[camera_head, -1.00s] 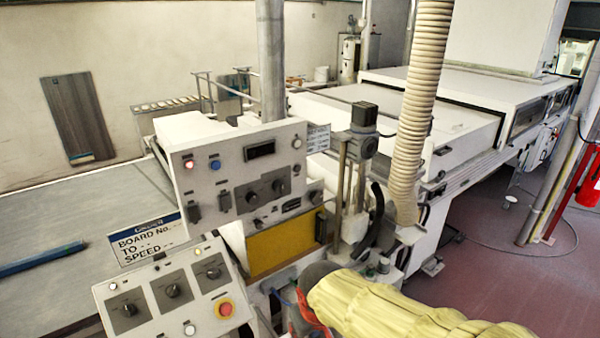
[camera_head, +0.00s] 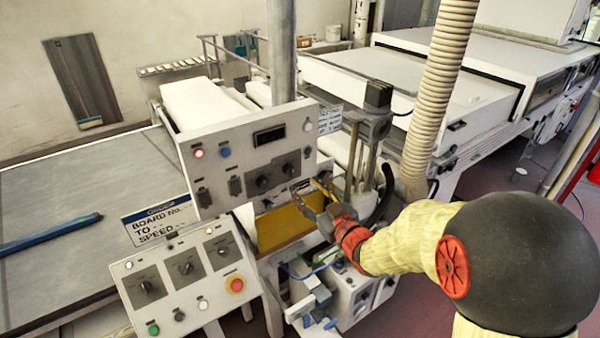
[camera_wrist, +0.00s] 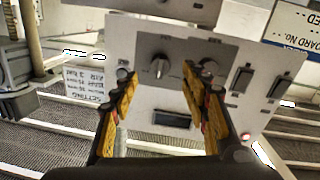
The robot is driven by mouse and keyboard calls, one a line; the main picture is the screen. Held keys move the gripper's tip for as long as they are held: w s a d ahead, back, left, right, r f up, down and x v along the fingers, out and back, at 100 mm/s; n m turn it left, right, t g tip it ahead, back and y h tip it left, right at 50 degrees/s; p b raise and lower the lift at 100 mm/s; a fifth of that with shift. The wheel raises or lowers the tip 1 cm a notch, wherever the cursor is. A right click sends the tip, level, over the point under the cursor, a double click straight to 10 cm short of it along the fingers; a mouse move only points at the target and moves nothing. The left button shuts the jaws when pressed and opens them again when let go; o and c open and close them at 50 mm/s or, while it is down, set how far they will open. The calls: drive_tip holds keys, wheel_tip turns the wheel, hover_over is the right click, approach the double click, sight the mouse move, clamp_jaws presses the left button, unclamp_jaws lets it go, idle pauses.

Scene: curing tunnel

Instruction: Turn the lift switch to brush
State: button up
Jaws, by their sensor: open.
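The upper grey control panel (camera_head: 248,160) has two dark rotary switches side by side, a left one (camera_head: 262,181) and a right one (camera_head: 290,169). Their labels are too small to read, so I cannot tell which is the lift switch. My gripper (camera_head: 308,191) is open and empty, just in front of the panel's lower right part. In the wrist view the panel appears upside down. One rotary switch (camera_wrist: 158,68) shows between my open fingers, apart from them. The other rotary switch (camera_wrist: 208,67) is partly hidden by the right finger.
A lower sloped panel (camera_head: 187,282) carries more rotary switches and a red stop button (camera_head: 235,284). A beige ribbed hose (camera_head: 437,95) and a vertical post assembly (camera_head: 366,150) stand close right of the panel. A yellow plate (camera_head: 283,226) is below.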

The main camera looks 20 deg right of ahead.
sight(293, 173)
drive_tip(key=x, duration=0.5)
drive_tip(key=r+p+x, duration=0.1)
drive_tip(key=x, duration=0.2)
drive_tip(key=shift+s+a+r, duration=0.1)
drive_tip(key=shift+a, duration=0.05)
drive_tip(key=shift+c, duration=1.1)
drive_tip(key=c, duration=0.9)
drive_tip(key=shift+c, duration=0.2)
